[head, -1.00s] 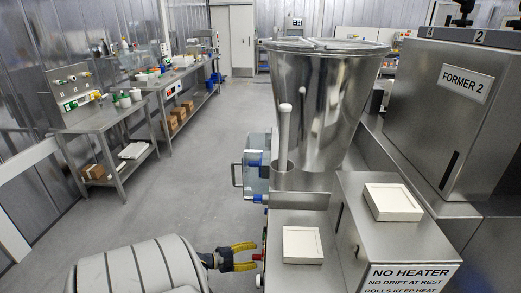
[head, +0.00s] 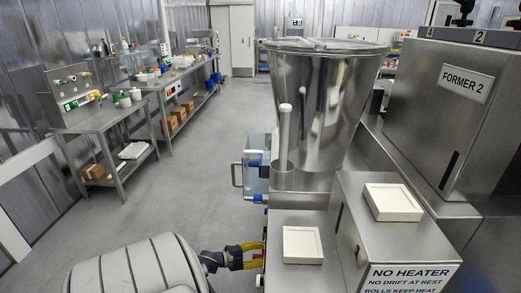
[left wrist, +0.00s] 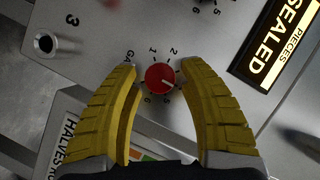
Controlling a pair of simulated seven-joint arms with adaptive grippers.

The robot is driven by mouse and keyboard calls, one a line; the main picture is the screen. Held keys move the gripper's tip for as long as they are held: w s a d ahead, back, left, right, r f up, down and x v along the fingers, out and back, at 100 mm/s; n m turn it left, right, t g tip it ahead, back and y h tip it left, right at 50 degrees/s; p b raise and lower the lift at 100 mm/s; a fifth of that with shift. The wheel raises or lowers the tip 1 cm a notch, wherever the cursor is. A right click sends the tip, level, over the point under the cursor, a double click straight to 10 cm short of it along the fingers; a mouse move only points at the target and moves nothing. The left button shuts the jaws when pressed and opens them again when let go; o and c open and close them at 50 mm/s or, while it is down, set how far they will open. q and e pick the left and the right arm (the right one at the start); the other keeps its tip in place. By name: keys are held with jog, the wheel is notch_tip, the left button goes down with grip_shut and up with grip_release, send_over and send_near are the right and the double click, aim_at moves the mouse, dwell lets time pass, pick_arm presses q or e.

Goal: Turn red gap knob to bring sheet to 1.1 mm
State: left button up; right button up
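The red knob (left wrist: 160,77) sits on a grey machine panel in the left wrist view, ringed by a numbered dial. A pale mark on it points to the lower right. Lettering beside the dial is partly hidden by a finger. My left gripper (left wrist: 160,68) is open, with one yellow finger on each side of the knob and a visible space between each finger and it. In the head view my left gripper (head: 260,256) is at the left side of the machine. My right gripper is not in view. No sheet or thickness reading shows.
Another dial shows in part at the top of the left wrist view, near a lit SEALED sign (left wrist: 290,35) and a metal stub (left wrist: 45,42). A steel hopper (head: 318,110) and white trays (head: 302,245) stand on the machine. The floor (head: 190,185) to the left is clear.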

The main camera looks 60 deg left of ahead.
pick_arm(q)
grip_shut()
dwell(0.3)
jog(key=shift+f+m+t, duration=0.15)
jog(key=shift+m+t, duration=0.95)
jog(key=shift+m, duration=1.2)
jog(key=shift+o, duration=1.6)
grip_release()
jog(key=shift+s, duration=0.15)
